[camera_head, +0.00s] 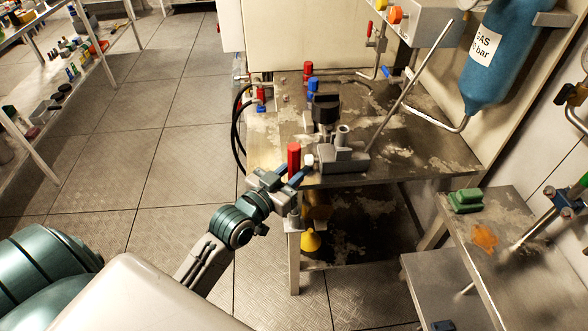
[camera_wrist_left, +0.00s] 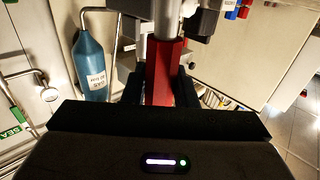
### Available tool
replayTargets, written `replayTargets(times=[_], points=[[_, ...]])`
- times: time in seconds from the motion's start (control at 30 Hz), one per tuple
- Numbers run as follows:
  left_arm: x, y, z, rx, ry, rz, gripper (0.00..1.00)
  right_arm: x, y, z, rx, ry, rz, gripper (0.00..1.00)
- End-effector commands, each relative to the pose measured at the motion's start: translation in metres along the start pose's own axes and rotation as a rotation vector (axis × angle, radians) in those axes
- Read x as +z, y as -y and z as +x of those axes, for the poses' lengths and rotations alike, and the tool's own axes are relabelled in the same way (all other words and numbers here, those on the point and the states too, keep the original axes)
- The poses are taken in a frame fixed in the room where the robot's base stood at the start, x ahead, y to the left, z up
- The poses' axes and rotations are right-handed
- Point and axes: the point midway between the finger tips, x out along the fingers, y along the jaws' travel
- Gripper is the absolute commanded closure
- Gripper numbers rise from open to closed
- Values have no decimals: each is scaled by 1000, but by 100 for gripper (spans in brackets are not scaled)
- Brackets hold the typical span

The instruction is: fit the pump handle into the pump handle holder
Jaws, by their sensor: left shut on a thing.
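My left gripper (camera_head: 288,177) is at the front left corner of the workbench, shut on an upright red piece (camera_head: 294,158), which looks like the pump handle. In the left wrist view the red piece (camera_wrist_left: 164,72) stands between the two dark fingers; its lower end is hidden. A grey pump block (camera_head: 345,159) with a short upright tube (camera_head: 342,135) sits just to the right of the gripper. The tube may be the pump handle holder; I cannot tell for sure. The red piece appears beside the block, apart from the tube. My right gripper does not show.
A black-topped part (camera_head: 325,109) stands behind the pump block. A long thin grey rod (camera_head: 410,88) slants up right from near it. A blue gas tank (camera_head: 497,55) hangs at the back. A yellow cone (camera_head: 310,240) is below the workbench (camera_head: 430,150).

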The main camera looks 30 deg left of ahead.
Motion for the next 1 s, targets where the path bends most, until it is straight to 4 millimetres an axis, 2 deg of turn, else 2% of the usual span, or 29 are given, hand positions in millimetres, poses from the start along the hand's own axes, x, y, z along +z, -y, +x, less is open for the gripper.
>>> replayTargets(times=[0.97, 1.0], points=[[25, 0, 0, 0, -1, 0, 91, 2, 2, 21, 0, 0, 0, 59], [24, 0, 0, 0, -2, 1, 69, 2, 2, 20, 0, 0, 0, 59]])
